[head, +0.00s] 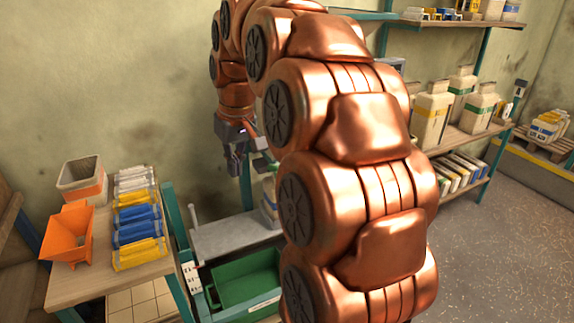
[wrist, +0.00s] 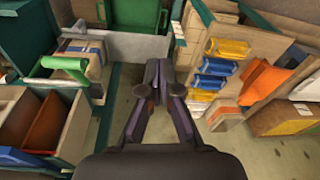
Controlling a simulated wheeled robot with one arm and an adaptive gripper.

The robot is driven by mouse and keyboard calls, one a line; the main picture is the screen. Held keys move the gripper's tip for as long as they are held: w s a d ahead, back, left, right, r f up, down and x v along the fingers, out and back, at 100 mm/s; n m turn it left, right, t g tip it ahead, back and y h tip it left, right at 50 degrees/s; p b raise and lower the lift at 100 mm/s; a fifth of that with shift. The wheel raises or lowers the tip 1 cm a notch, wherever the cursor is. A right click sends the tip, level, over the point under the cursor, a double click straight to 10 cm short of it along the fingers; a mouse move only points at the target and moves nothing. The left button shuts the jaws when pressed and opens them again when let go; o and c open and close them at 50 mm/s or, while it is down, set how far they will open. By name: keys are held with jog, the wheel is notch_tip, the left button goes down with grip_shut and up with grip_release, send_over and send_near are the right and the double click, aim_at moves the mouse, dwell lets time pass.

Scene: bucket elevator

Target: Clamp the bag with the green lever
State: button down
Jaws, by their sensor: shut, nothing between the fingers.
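The green lever (wrist: 66,66) shows in the wrist view at the left, a bar with a rounded end beside a pale bag (wrist: 92,58) with a blue band. In the head view a pale bag (head: 269,200) stands at the grey platform's right end, partly hidden by my arm. My gripper (head: 236,165) hangs above the grey platform in the head view. In the wrist view my gripper (wrist: 154,74) has its fingers together, with nothing between them, to the right of the lever and apart from it. Whether the bag is clamped cannot be told.
A grey platform (head: 225,238) and a green bin (head: 235,290) lie below. A table (head: 90,285) at left holds an orange hopper (head: 70,235), a white-and-orange tub (head: 83,180) and several coloured packs (head: 140,218). Shelves with canisters (head: 433,115) stand right; floor at right is open.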

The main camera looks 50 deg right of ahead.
jog(key=w+d+r+m+t+h+b, duration=0.1)
jog(key=w+d, duration=0.1)
jog(key=d, duration=0.8)
jog(key=w+d+r+m+t+h+b, duration=0.1)
jog(key=w+d+r+b, duration=0.1)
jog(key=d, duration=0.9)
jog(key=x, duration=0.3)
jog(key=p+x, duration=0.1)
jog(key=x, duration=0.2)
jog(key=s+p+x, duration=0.1)
jog(key=x, duration=0.3)
jog(key=shift+w+a+f, duration=0.1)
jog(key=shift+a+f, duration=0.15)
jog(key=shift+a, duration=0.15)
jog(key=shift+s+a+f, duration=0.1)
jog(key=shift+s+f, duration=0.3)
jog(key=shift+f, duration=0.4)
jog(key=shift+s+a+f, duration=0.15)
jog(key=shift+s+f, duration=0.25)
jog(key=shift+f, duration=0.4)
jog(key=shift+f, duration=0.1)
